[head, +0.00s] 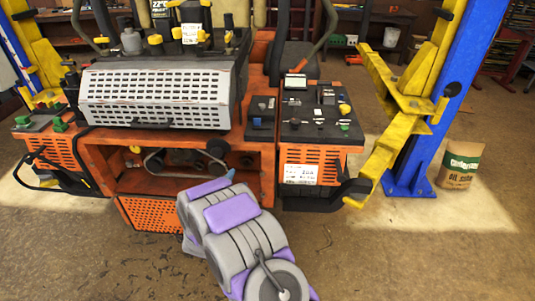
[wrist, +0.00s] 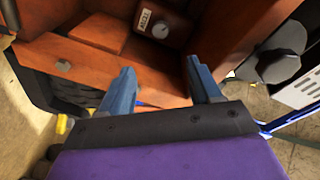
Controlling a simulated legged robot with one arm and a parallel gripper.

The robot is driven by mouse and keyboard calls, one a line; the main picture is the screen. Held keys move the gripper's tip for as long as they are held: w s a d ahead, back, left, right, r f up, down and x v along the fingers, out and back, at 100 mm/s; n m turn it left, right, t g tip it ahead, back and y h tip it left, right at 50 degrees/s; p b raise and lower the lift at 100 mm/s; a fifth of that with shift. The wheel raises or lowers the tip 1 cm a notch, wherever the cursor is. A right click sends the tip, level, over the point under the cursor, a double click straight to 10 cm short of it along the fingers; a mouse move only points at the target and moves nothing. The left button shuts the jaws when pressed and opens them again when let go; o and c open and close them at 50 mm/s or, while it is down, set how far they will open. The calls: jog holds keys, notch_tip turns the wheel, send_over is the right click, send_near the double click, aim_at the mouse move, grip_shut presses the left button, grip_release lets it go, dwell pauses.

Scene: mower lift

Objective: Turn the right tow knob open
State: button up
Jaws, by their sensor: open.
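The orange mower (head: 262,150) stands in front of me with an open bay low in its front. My gripper (head: 231,174) is at the right part of that bay, its blue tips partly hidden by my arm in the head view. In the wrist view, my gripper (wrist: 160,75) is open and empty, its two blue fingers apart. A small grey round knob (wrist: 160,30) on a dark block with a white label (wrist: 144,18) sits beyond the fingertips, roughly between them and apart from them. The label is too small to read surely. The knob is not distinguishable in the head view.
A larger dark knob-like part (wrist: 280,55) is right of the fingers in the wrist view. Orange panels (wrist: 75,65) surround the fingers closely. A blue lift post (head: 440,100) with yellow arms (head: 405,100) and a paper bag (head: 460,165) stand at right.

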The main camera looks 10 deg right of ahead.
jog(key=b+x, duration=0.3)
jog(key=x, duration=1.4)
jog(key=shift+a, duration=0.1)
jog(key=c, duration=1)
jog(key=shift+c, duration=0.2)
